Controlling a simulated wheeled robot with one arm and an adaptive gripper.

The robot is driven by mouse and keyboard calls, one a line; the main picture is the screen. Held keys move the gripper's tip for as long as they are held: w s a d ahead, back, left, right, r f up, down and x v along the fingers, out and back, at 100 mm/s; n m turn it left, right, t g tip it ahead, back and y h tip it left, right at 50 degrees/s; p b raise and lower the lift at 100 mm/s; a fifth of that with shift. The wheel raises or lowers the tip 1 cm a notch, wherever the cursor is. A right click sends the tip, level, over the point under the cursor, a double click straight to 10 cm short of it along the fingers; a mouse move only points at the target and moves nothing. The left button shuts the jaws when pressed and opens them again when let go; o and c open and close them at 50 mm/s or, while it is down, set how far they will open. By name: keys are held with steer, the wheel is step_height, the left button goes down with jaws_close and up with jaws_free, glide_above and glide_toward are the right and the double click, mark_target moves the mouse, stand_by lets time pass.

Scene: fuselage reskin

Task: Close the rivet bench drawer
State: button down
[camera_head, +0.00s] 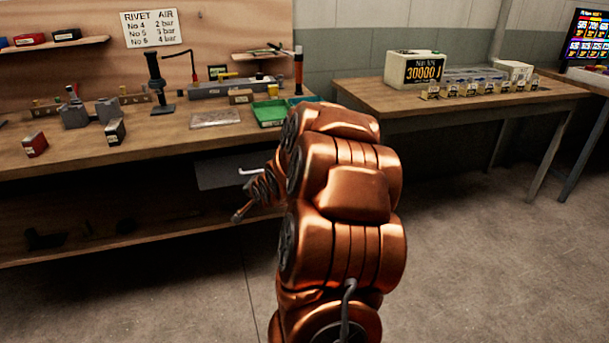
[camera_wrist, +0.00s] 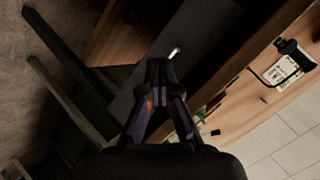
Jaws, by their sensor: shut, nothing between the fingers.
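The rivet bench drawer (camera_head: 222,173) shows as a dark grey front below the edge of the wooden bench. My arm hides its right part, and how far it stands out is hard to tell. Its pale handle (camera_head: 248,171) is just left of my arm. In the wrist view, the grey drawer front (camera_wrist: 205,38) runs diagonally beside the bench edge, with the handle (camera_wrist: 174,52) near my fingertips. My gripper (camera_wrist: 157,64) is shut and empty, pointing at the drawer front beside the handle. I cannot tell whether it touches.
The wooden rivet bench (camera_head: 165,138) carries small blocks, a green tray (camera_head: 270,112) and a black stand (camera_head: 157,80). A lower shelf (camera_head: 150,235) runs under it. A second table (camera_head: 455,100) stands to the right. The floor (camera_head: 500,250) at right is clear.

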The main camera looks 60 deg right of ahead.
steer(key=s+d+f+m+t+h+b, duration=0.25)
steer(key=s+d+m, duration=0.25)
steer(key=d, duration=0.6)
steer(key=s+d+f+m+t+h+b, duration=0.2)
steer(key=s+d+f+m+h+b, duration=0.15)
steer(key=d, duration=0.65)
steer(key=b+x, duration=0.1)
steer(key=x, duration=1.2)
steer(key=shift+d+b, duration=0.35)
steer(key=shift+d, duration=0.25)
steer(key=shift+f+m, duration=0.1)
steer(key=shift+m, duration=0.15)
